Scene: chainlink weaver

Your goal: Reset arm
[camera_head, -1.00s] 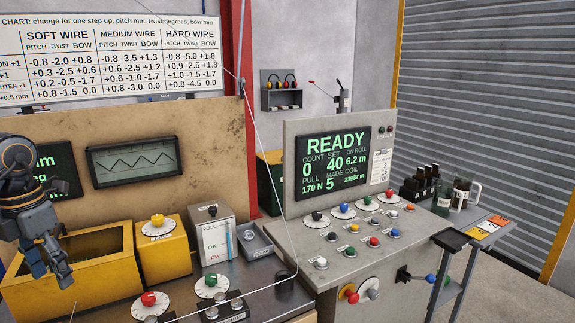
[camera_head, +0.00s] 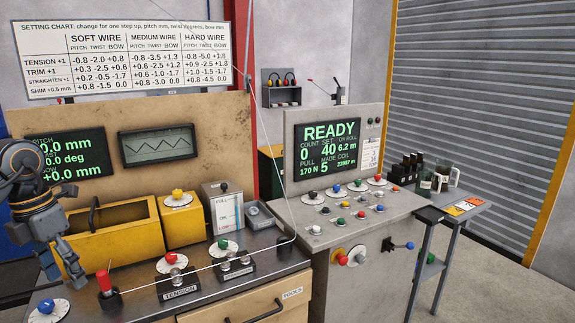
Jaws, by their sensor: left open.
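My left gripper (camera_head: 73,268) hangs at the left edge with its fingers pointing down. It is open, and nothing shows between its fingers. It appears in front of the yellow bin (camera_head: 122,243), close to the left of the red-handled lever (camera_head: 104,284) in the picture. I cannot tell how far above the bench it is. My right gripper is out of view.
The dark bench (camera_head: 225,282) carries dials, knobs and a yellow box (camera_head: 181,220). A thin wire runs over it. The grey console (camera_head: 345,225) with a READY screen (camera_head: 331,145) stands to the right. A small side table (camera_head: 471,212) holds bottles. Floor at right is clear.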

